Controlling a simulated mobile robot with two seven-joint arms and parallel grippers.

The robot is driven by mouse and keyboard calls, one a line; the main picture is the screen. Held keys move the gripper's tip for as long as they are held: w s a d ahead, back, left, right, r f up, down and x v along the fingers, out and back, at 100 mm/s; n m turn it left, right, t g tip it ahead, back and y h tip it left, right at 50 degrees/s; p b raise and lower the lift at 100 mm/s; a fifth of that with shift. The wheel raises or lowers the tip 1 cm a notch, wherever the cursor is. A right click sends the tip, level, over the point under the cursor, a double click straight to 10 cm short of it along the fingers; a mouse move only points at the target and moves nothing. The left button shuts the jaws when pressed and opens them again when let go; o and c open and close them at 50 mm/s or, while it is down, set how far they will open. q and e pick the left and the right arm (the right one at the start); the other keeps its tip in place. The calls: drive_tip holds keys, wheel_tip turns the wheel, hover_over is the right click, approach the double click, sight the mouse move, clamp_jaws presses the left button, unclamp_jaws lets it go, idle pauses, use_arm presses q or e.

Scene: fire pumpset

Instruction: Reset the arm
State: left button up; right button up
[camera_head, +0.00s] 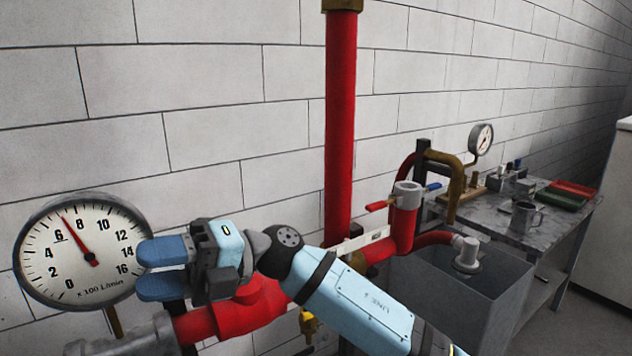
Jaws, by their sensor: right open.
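My right arm (350,303) comes in from the lower right and reaches left across the red pipework. My right gripper (160,269) is open and empty, its two blue fingers apart. The fingers point left, and in the picture their tips overlap the right edge of a large round gauge (85,250). I cannot tell whether they touch it. The gauge needle points a little above the 6, toward the upper left. My left gripper is not in view.
A vertical red pipe (340,120) stands before the block wall. Red horizontal pipe (195,326) runs below my gripper. A red fitting (403,222) with small levers stands above a grey tank (475,285). A table (520,232) at right holds a mug, trays and a smaller gauge (481,139).

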drive_tip(key=w+d+f+m+t+y, duration=0.4)
drive_tip(key=d+f+m+t, duration=0.2)
drive_tip(key=m+t, duration=0.55)
drive_tip(key=w+d+f+m+t+y, duration=0.35)
drive_tip(key=d+f+m+t, duration=0.2)
drive_tip(key=m+t, duration=0.6)
drive_tip(key=d+f+m+t+h, duration=0.7)
drive_tip(key=d+f+m+h, duration=0.2)
drive_tip(key=f+m+h, duration=0.4)
drive_tip(key=s+d+f+m+g+h, duration=0.4)
drive_tip(key=s+d+f, duration=0.45)
drive_tip(key=f, duration=0.35)
drive_tip(key=s+d+f+m+g+h, duration=0.35)
drive_tip(key=s+d+f, duration=0.45)
drive_tip(key=f, duration=0.5)
use_arm(q)
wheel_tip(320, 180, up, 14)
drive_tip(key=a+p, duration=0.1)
drive_tip(key=p, duration=1.5)
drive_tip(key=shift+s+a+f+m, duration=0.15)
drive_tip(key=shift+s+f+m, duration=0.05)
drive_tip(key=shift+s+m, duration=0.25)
use_arm(e)
drive_tip(key=s+r+n, duration=0.1)
drive_tip(key=s+r, duration=0.2)
drive_tip(key=r, duration=1)
drive_tip(key=shift+d+r+h, duration=0.2)
drive_tip(key=shift+d+h, duration=0.1)
drive_tip(key=shift+d, duration=0.15)
